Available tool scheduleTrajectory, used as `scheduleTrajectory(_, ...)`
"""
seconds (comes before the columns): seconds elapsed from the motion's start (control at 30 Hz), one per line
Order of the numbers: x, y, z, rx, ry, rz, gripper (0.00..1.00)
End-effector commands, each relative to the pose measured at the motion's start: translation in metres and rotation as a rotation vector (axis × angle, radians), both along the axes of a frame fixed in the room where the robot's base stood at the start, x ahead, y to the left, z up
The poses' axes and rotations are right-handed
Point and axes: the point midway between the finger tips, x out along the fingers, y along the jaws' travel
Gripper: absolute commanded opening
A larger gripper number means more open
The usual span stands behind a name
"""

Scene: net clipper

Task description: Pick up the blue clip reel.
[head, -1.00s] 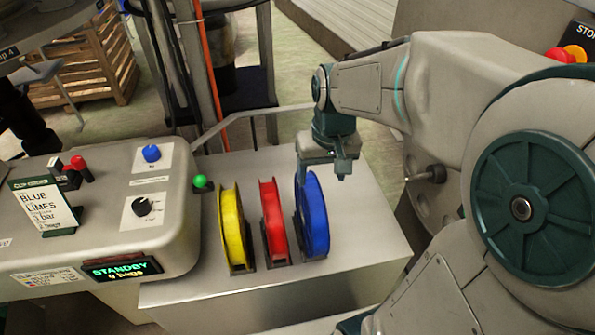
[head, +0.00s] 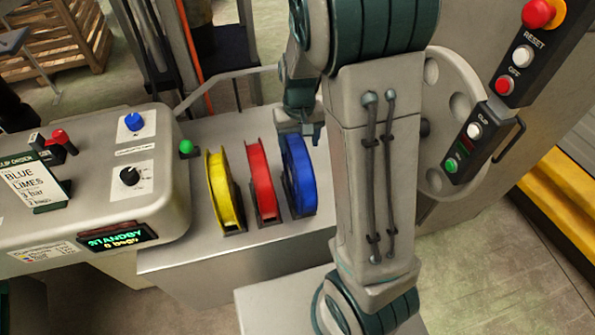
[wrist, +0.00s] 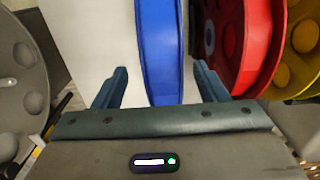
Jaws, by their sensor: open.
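The blue clip reel (head: 299,176) stands upright in a dark holder on the metal bench, rightmost of three reels in the head view. My gripper (head: 308,138) is at the top of the blue reel, partly hidden by my arm. In the wrist view the blue reel (wrist: 160,50) runs between the two open fingers of my gripper (wrist: 158,85), with a gap on each side. I cannot tell how deep the fingers reach around its rim.
The red reel (head: 262,180) and yellow reel (head: 221,190) stand close to the left of the blue one. The bench top (head: 270,240) in front is bare.

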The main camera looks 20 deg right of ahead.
Motion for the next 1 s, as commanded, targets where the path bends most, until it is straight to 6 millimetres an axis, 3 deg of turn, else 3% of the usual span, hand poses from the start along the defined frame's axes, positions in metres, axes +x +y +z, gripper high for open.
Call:
scheduleTrajectory(0.5, 0.002, 0.003, -0.051, 0.0, 0.001, 0.0, 0.66)
scheduleTrajectory(0.77, 0.003, 0.003, -0.054, 0.001, -0.001, 0.0, 0.66)
scheduleTrajectory(0.8, 0.003, 0.003, -0.054, 0.001, -0.001, 0.0, 0.64)
scheduleTrajectory(1.0, 0.003, 0.003, -0.053, 0.0, -0.001, 0.0, 0.08)
